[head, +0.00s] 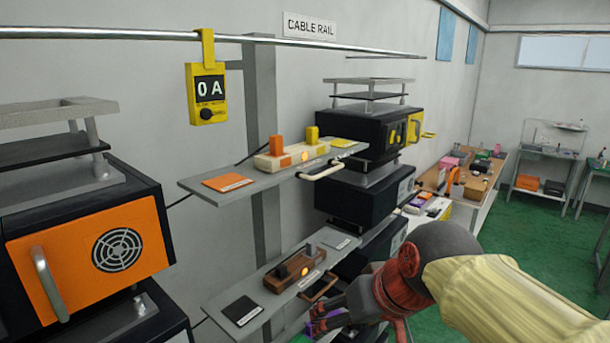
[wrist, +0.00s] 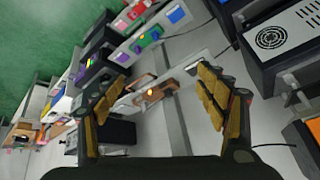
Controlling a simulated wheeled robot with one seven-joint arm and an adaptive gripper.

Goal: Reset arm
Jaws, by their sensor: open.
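My gripper (head: 333,308) is at the lower middle of the head view, in front of the lower shelf's right end. In the wrist view my gripper (wrist: 162,82) is open, with nothing held between its two padded fingers. A cream fixture (head: 285,158) with orange and yellow blocks sits on the upper shelf.
An orange-fronted machine (head: 92,246) stands at the left. Dark machines (head: 362,137) are stacked right of the shelves. A yellow meter (head: 207,93) reading "0 A" hangs from the cable rail (head: 130,36). Green floor (head: 540,240) is open at the right.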

